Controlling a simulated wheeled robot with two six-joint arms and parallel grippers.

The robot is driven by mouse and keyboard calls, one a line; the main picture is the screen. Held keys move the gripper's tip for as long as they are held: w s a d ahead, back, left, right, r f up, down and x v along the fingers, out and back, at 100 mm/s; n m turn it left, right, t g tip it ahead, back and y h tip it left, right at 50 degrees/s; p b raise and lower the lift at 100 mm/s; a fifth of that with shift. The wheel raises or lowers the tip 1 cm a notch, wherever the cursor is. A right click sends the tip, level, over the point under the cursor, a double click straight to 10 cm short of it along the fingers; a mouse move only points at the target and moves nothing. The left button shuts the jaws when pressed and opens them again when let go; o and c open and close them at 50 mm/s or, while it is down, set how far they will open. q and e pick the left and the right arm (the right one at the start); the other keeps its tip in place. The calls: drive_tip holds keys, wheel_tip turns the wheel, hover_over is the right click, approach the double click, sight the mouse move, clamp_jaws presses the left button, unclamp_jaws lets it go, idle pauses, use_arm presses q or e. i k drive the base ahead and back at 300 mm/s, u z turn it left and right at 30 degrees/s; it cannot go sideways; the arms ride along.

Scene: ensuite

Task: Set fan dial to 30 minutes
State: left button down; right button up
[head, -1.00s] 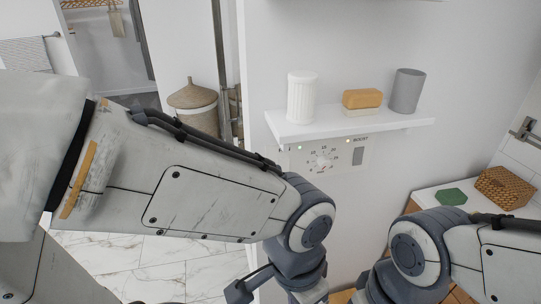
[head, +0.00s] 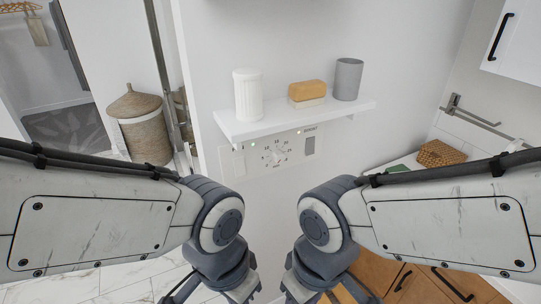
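The fan dial (head: 274,157) sits on a white control panel (head: 240,160) on the wall, just under the white shelf. Printed marks ring the dial, but they are too small to read, and I cannot tell its setting. A switch (head: 310,146) is at the panel's right end. Both of my arms come in from the sides, with their wrists below and in front of the panel. My grippers are cut off by the bottom edge of the head view, so their fingers do not show.
The shelf (head: 290,120) juts out above the panel, holding a white ribbed cup (head: 248,95), a soap-like block (head: 307,92) and a grey tumbler (head: 347,79). A wicker basket (head: 143,128) stands left. A woven box (head: 440,154) is on the right counter.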

sight(279, 157)
drive_tip(key=u, duration=1.25)
drive_tip(key=k, duration=0.85)
drive_tip(key=z, duration=1.5)
drive_tip(key=i, duration=0.5)
